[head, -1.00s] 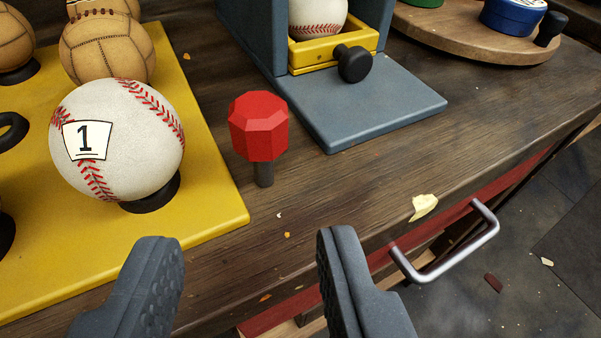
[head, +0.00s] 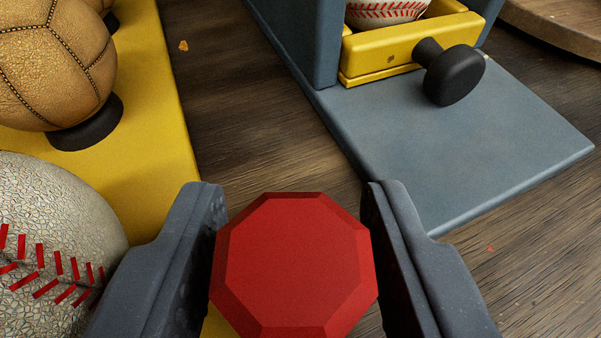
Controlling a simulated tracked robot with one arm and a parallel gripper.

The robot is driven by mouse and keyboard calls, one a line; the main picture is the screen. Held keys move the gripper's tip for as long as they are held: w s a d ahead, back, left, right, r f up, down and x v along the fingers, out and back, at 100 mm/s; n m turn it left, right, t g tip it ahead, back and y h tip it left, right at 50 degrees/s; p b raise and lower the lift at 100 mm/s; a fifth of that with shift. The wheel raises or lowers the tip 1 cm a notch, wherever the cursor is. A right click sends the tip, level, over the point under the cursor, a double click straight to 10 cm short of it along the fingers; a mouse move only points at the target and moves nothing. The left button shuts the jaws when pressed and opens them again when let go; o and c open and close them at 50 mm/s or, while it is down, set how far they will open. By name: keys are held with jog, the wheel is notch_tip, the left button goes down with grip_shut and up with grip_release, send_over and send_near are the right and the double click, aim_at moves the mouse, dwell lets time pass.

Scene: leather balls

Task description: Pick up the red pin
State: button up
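The red pin (head: 294,265) has a faceted, eight-sided red head, seen from above at the bottom middle of the head view. Its dark stem is hidden under the head. My gripper (head: 295,190) has its two dark grey fingers on either side of the head, one left and one right. The fingers stand apart with the head between them, very close to both. Whether they touch it is hard to tell. I cannot see whether the pin stands on the table or is raised.
A yellow board (head: 150,140) on the left bears a stitched white ball (head: 50,250) close beside my left finger, and a tan leather ball (head: 50,65). Ahead right is a blue-grey stand (head: 450,150) with a yellow drawer (head: 385,55) and black knob (head: 455,72). Bare wood lies between.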

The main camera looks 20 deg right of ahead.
jog(key=shift+x, duration=0.95)
jog(key=c, duration=0.8)
jog(key=shift+r, duration=0.1)
